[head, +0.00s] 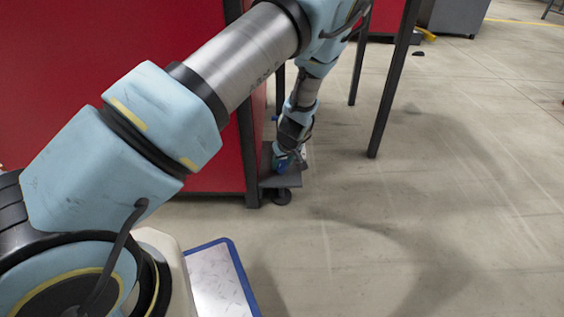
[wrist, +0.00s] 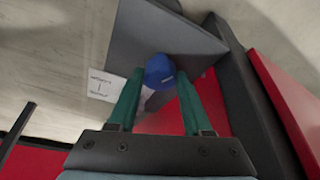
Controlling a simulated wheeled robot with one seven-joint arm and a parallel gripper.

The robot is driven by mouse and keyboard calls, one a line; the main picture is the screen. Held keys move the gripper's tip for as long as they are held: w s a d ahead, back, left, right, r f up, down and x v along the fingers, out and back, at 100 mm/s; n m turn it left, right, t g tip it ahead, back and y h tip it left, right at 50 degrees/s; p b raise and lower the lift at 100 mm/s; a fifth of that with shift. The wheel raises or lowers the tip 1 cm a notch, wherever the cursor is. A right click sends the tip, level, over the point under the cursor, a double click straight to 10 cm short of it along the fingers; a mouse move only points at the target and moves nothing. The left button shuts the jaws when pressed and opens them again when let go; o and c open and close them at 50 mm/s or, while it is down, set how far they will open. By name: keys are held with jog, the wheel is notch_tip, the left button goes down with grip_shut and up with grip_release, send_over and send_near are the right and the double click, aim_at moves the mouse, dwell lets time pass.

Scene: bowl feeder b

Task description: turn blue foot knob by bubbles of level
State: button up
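The blue foot knob (wrist: 160,72) shows in the wrist view between the tips of my two green fingers, in front of a dark grey plate (wrist: 150,35). In the head view my gripper (head: 284,163) is low beside the red cabinet, at a dark foot bracket (head: 284,181), and mostly covers the blue knob. My gripper also shows in the wrist view (wrist: 160,80). Its fingers stand apart, close to either side of the knob. I cannot tell whether they touch it. I cannot make out a level or its bubbles in either view.
A white card (wrist: 101,87) with small, unreadable print lies left of my fingers in the wrist view. The red cabinet (head: 110,60) stands close left of my gripper. A dark table leg (head: 392,85) stands to the right.

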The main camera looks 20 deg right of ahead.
jog(key=o, duration=0.4)
jog(key=shift+r, duration=0.1)
jog(key=p+v, duration=0.4)
jog(key=v, duration=0.6)
jog(key=shift+s+r+p, duration=0.1)
jog(key=shift+r+p, duration=0.2)
